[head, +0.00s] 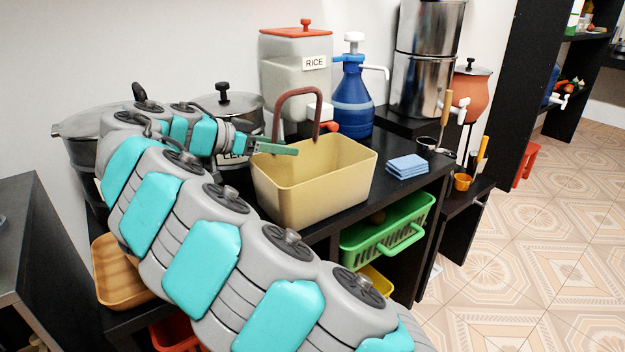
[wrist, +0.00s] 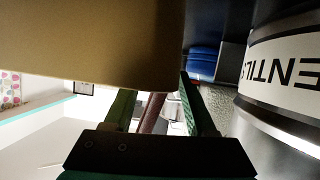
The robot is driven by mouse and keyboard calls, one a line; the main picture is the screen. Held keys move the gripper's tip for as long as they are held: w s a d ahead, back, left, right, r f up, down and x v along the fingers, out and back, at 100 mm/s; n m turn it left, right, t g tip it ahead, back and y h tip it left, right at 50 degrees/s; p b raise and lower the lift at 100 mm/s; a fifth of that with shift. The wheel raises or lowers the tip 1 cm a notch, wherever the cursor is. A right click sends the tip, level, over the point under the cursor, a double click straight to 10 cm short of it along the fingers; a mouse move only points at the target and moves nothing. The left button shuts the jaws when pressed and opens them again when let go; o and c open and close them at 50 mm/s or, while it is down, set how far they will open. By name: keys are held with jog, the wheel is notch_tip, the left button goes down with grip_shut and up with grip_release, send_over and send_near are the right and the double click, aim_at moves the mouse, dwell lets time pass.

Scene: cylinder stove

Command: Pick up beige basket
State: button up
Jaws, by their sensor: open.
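The beige basket (head: 318,183) stands upright on the black counter, with its reddish-brown arched handle (head: 298,92) raised. My gripper (head: 276,147) is at the basket's left rear rim, by the near leg of the handle. In the wrist view, my gripper (wrist: 158,95) has its two green fingers apart. The handle (wrist: 152,114) shows in the gap between them; whether it lies within their reach is hard to tell. The basket's wall (wrist: 90,45) fills the upper left, very close to the fingers. Contact cannot be made out.
A lentils pot (head: 228,112) stands close beside the gripper; its label (wrist: 285,62) shows in the wrist view. Behind the basket are a rice container (head: 295,75) and a blue dispenser (head: 352,98). Blue cloths (head: 407,166) lie right. A green basket (head: 388,232) sits below.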

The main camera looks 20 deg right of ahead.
jog(key=shift+c, duration=0.3)
grip_shut()
dwell(1.1)
